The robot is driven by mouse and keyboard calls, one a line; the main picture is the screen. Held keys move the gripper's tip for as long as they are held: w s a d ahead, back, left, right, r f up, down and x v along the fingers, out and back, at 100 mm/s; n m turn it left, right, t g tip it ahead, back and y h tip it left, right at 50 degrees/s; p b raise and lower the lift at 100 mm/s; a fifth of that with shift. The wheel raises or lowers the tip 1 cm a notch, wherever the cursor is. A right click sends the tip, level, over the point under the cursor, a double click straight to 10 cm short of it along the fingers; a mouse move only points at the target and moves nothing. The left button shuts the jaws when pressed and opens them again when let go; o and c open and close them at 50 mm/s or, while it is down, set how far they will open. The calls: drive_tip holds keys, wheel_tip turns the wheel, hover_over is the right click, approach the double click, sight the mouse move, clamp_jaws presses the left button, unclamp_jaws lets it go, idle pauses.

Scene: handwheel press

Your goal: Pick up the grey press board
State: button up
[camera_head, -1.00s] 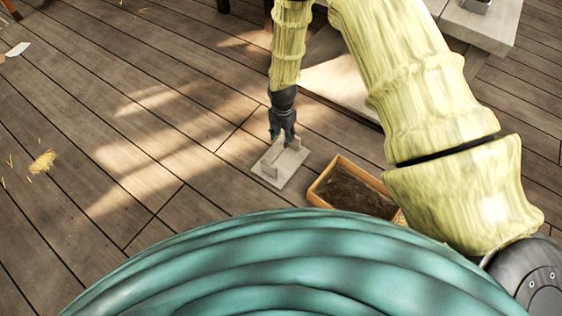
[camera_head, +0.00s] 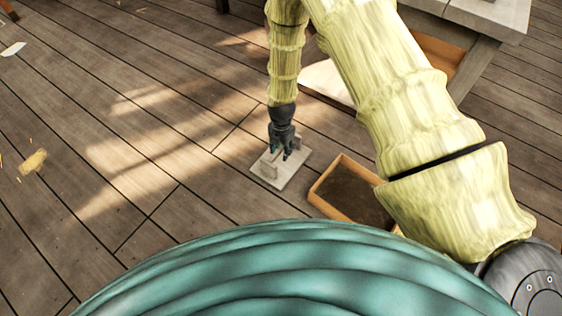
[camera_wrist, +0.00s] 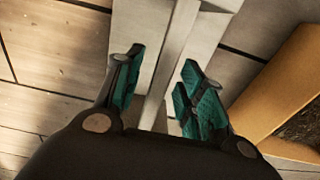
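The grey press board (camera_head: 294,174) lies flat on the wooden deck, with an upright grip piece on top. My gripper (camera_head: 281,154) is directly above it, pointing down. In the wrist view, the pale upright grip (camera_wrist: 171,65) of the board runs between the two green-padded fingers of my gripper (camera_wrist: 165,95). The fingers stand apart on either side of the grip, with a visible gap on the left. The right finger looks close to the grip; I cannot tell if it touches. My gripper hides part of the board in the head view.
A wooden box of dark soil (camera_head: 350,191) stands just right of the board; its rim (camera_wrist: 278,82) shows at the right in the wrist view. A wooden bench or table (camera_head: 480,15) stands at the back right. The deck to the left is mostly clear.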

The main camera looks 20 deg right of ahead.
drive_tip(key=shift+f, duration=0.25)
clamp_jaws()
drive_tip(key=shift+r, duration=0.1)
